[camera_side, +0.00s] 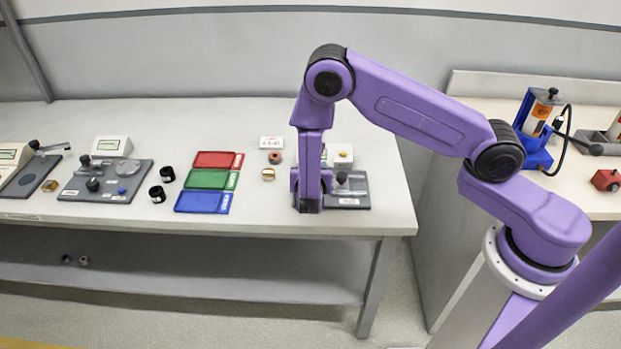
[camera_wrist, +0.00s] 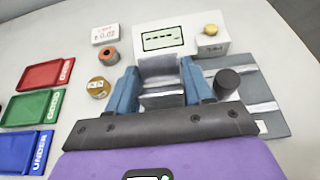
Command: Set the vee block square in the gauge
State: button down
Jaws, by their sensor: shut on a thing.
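The gauge is a grey base plate (camera_wrist: 262,95) with a white display box (camera_wrist: 150,38), a brass button (camera_wrist: 210,30) and a black knob (camera_wrist: 228,82). In the side view its plate (camera_side: 352,201) is partly behind my arm. My gripper (camera_wrist: 160,82) points down at the gauge, its two blue fingers shut on a silver grooved block, the vee block (camera_wrist: 160,98). The block is between the fingers in front of the display box. I cannot tell whether it touches the plate. In the side view my gripper (camera_side: 309,205) hides the block.
A copper-coloured ring (camera_wrist: 112,56) and a brass ring (camera_wrist: 98,87) stand left of the gauge, near a white label block (camera_wrist: 105,34). Red (camera_wrist: 45,74), green (camera_wrist: 31,108) and blue (camera_wrist: 25,151) trays lie further left. Another gauge (camera_side: 105,180) and two black rings (camera_side: 158,194) are beyond.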

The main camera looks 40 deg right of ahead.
jog(key=shift+w+f, duration=0.3)
jog(key=shift+f, duration=1.5)
jog(key=shift+c, duration=2.2)
grip_release()
jog(key=shift+f, duration=0.15)
jog(key=shift+r, duration=0.2)
jog(key=v, duration=1.2)
jog(key=s+d+r+m+g+y, duration=0.2)
jog(key=s+d+r+m+g, duration=0.4)
jog(key=s+r+m, duration=0.4)
jog(key=s+r+m+g+y, duration=0.1)
jog(key=s+r+m+y, duration=0.1)
jog(key=s, duration=0.6)
jog(key=s+d+r+m+g+y, duration=0.1)
jog(key=s+r+m+g+y, duration=0.1)
jog(key=s+r+y, duration=0.3)
jog(key=s+y, duration=0.1)
jog(key=s, duration=0.2)
jog(key=shift+d+r, duration=0.35)
